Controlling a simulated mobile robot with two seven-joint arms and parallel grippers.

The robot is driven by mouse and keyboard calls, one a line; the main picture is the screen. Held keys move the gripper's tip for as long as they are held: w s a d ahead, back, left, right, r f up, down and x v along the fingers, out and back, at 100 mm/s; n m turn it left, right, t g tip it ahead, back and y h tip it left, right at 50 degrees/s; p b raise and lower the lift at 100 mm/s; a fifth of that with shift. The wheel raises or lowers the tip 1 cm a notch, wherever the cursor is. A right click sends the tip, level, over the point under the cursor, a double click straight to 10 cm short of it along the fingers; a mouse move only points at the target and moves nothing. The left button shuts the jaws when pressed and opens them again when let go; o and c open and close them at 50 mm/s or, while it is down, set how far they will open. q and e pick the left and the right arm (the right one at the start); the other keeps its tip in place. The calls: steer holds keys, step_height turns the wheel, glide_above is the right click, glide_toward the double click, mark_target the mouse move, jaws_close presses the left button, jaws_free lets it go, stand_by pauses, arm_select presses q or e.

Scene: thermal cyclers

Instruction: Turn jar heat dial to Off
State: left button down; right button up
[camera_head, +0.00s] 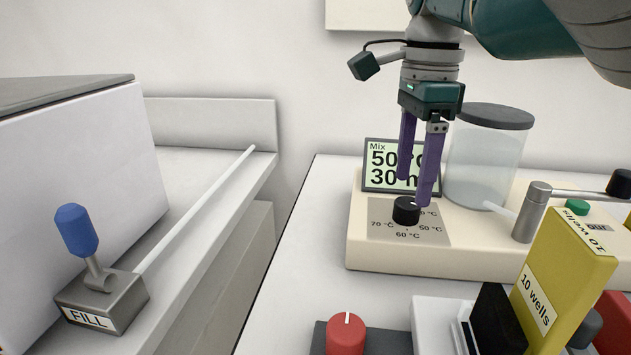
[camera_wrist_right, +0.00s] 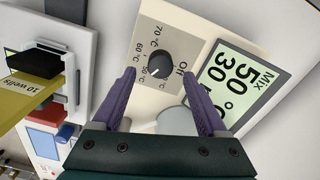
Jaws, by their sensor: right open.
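The jar heat dial (camera_head: 406,211) is a small black knob on a grey plate with temperature labels, on the front of a cream mixer base (camera_head: 450,258). In the right wrist view the dial (camera_wrist_right: 160,69) lies between the fingertips in the picture, with the "Off" label at its right. A pale mark on the knob points away from "Off", but its exact setting is hard to read. My right gripper (camera_head: 414,191) is open and empty, its purple fingers pointing down just above and behind the dial. One finger partly hides the plate's labels. My left gripper is not in view.
A display (camera_head: 377,180) reading "Mix" stands behind the dial, and a lidded clear jar (camera_head: 487,160) is to its right. A metal post (camera_head: 531,213), yellow "10 wells" block (camera_head: 560,270) and red knob (camera_head: 346,333) stand nearby. The bench left of the base is clear.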

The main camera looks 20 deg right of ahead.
mark_target(409, 202)
steer(key=shift+f+b, duration=0.35)
steer(key=shift+f, duration=1.4)
steer(key=shift+c, duration=0.3)
jaws_close()
